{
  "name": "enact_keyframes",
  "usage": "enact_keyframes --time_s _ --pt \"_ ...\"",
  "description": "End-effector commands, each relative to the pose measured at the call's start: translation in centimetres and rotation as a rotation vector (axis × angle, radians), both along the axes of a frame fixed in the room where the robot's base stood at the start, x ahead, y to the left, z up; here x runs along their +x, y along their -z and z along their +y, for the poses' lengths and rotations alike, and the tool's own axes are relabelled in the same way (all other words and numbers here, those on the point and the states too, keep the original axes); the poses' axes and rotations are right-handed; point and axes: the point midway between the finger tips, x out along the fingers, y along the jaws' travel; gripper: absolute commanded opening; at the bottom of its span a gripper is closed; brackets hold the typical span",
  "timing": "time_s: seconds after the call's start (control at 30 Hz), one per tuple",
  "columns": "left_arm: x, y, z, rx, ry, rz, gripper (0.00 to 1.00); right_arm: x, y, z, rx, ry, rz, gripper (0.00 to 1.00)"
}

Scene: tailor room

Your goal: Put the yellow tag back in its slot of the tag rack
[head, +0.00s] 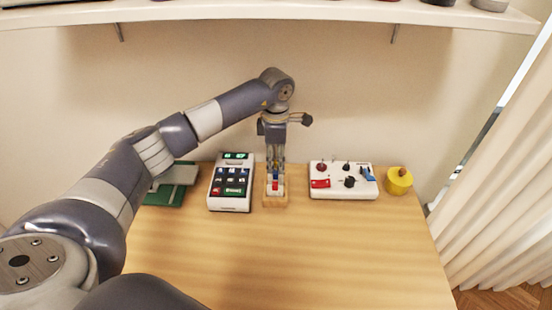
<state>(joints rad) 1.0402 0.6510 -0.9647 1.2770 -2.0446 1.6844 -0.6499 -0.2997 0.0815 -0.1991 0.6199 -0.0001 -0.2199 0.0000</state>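My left gripper (275,174) points straight down over the small wooden tag rack (275,203). The rack stands on the table near its back edge. Small red, white and blue parts (275,185) show at the rack, between and just below the fingertips. I cannot make out the yellow tag; it may be hidden by the fingers or too small to see. The fingers look close together, but whether they hold something cannot be told. My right gripper is not in view.
A white keypad device (231,184) stands close left of the rack, with a green item (168,193) beyond it. Right are a white switch panel (343,183) and a round yellow object (398,181). The table's front (290,260) is clear. A shelf (270,12) hangs above.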

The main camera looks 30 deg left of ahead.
Motion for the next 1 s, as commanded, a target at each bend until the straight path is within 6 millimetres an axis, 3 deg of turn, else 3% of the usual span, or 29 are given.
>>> enact_keyframes --time_s 0.37,0.8,1.0 --pt "0.1 -0.9 0.0 0.0 0.0 -0.004 0.36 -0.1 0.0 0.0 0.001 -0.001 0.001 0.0" --pt "0.1 -9.4 0.0 0.0 0.001 -0.003 0.36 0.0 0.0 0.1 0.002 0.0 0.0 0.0" --pt "0.1 -11.6 0.0 0.0 0.0 0.0 0.36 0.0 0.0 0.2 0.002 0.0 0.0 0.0"
